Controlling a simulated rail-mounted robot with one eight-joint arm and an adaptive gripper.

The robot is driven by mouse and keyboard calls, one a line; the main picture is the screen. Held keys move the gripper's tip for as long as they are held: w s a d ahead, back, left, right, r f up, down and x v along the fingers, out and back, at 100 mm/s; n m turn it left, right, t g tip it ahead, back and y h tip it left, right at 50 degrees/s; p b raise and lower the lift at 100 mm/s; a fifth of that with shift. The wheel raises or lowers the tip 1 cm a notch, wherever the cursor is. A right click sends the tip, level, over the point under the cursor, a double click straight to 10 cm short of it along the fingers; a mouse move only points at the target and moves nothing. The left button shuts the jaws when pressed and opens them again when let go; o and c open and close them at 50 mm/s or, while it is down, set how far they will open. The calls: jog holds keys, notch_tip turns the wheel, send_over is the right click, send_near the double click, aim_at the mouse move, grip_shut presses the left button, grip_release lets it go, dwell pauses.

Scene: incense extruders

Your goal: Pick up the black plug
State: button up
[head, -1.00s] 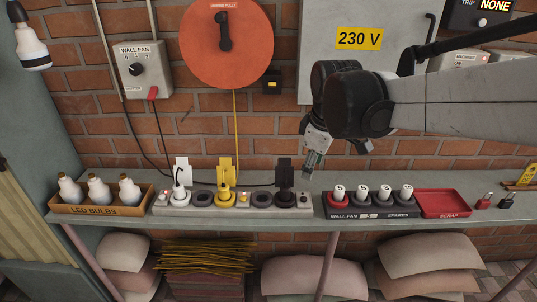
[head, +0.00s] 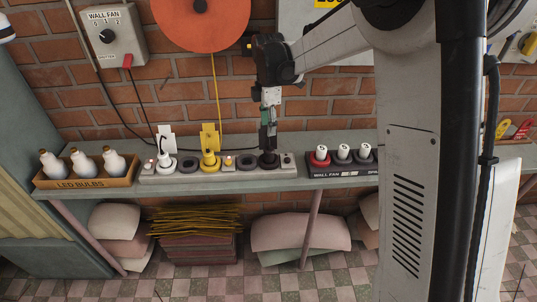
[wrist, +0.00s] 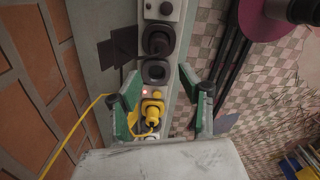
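The black plug (head: 268,160) sits in the right end of the grey power strip (head: 215,173) on the shelf. In the wrist view the black plug (wrist: 158,42) is near the top, with a black tag beside it. My gripper (head: 267,128) hangs pointing down over the plug in the head view and partly hides the tag. In the wrist view my gripper (wrist: 160,95) has its two green fingers wide apart with nothing held. The yellow plug (wrist: 152,110) appears between the fingers there, lower down the strip.
A white plug (head: 166,164) and the yellow plug (head: 210,160) stand to the left in the strip, with cords. An LED bulbs box (head: 85,182) is at the far left. A wall fan spares tray (head: 325,171) is to the right. Brick wall lies behind.

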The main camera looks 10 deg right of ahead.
aim_at(269, 149)
notch_tip(269, 149, down, 13)
jog(key=shift+w+d+r, duration=0.1)
jog(key=shift+r, duration=0.1)
dwell(0.4)
jog(key=c, duration=0.9)
jog(key=shift+r, duration=0.1)
